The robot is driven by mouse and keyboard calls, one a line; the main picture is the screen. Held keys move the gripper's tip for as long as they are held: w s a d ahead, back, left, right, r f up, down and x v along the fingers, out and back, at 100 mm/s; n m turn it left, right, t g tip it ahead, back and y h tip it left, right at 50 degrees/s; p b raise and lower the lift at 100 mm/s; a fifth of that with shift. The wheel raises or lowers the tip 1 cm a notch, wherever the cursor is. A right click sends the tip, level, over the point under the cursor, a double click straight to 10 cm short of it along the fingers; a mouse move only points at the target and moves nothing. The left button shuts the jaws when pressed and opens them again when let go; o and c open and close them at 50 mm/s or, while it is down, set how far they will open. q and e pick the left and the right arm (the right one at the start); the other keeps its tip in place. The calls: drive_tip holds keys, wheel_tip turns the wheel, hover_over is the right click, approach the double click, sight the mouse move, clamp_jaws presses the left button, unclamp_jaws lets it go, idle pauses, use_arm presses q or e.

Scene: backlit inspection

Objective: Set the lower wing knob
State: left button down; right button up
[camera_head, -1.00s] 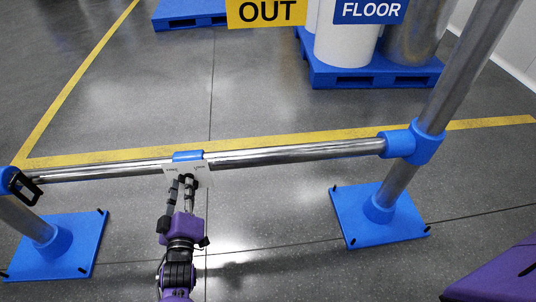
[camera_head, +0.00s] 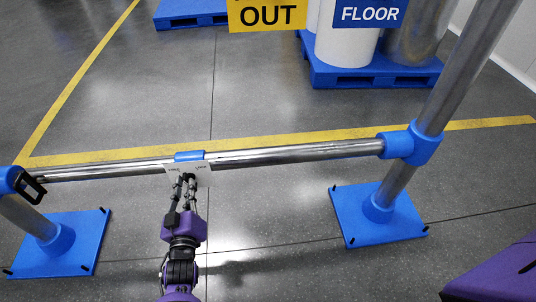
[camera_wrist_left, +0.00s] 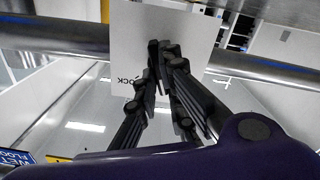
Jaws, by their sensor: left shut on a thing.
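A white plate (camera_head: 204,173) with small lettering hangs from a blue clamp (camera_head: 189,156) on the metal rail. My left gripper (camera_head: 184,178) reaches it from below, fingers at the plate's face. The wrist view shows the plate (camera_wrist_left: 130,45) upside down, with "LOCK" partly readable. There the dark fingers (camera_wrist_left: 164,58) are closed together on something small at the plate. I take this to be the wing knob; the fingers hide it, so its angle cannot be told. My right gripper is not in view.
The horizontal rail (camera_head: 290,154) joins a slanted post (camera_head: 455,75) at a blue joint (camera_head: 410,144). Blue foot plates stand at right (camera_head: 345,215) and left (camera_head: 85,245). A blue pallet (camera_head: 375,75) carries drums behind. The floor between the feet is clear.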

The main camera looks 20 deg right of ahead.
use_arm(q)
drive_tip(key=shift+s+d+f+m, duration=0.1)
drive_tip(key=shift+d+m, duration=0.05)
drive_tip(key=shift+m, duration=3.15)
drive_tip(key=shift+s+d+f+m, duration=0.1)
drive_tip(key=shift+d+m, duration=0.05)
drive_tip(key=shift+m, duration=3.15)
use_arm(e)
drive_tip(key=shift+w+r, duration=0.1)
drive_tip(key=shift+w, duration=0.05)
use_arm(q)
drive_tip(key=c, duration=1.9)
unclamp_jaws()
drive_tip(key=shift+w, duration=0.1)
drive_tip(key=shift+o, duration=0.2)
drive_tip(key=v, duration=1.2)
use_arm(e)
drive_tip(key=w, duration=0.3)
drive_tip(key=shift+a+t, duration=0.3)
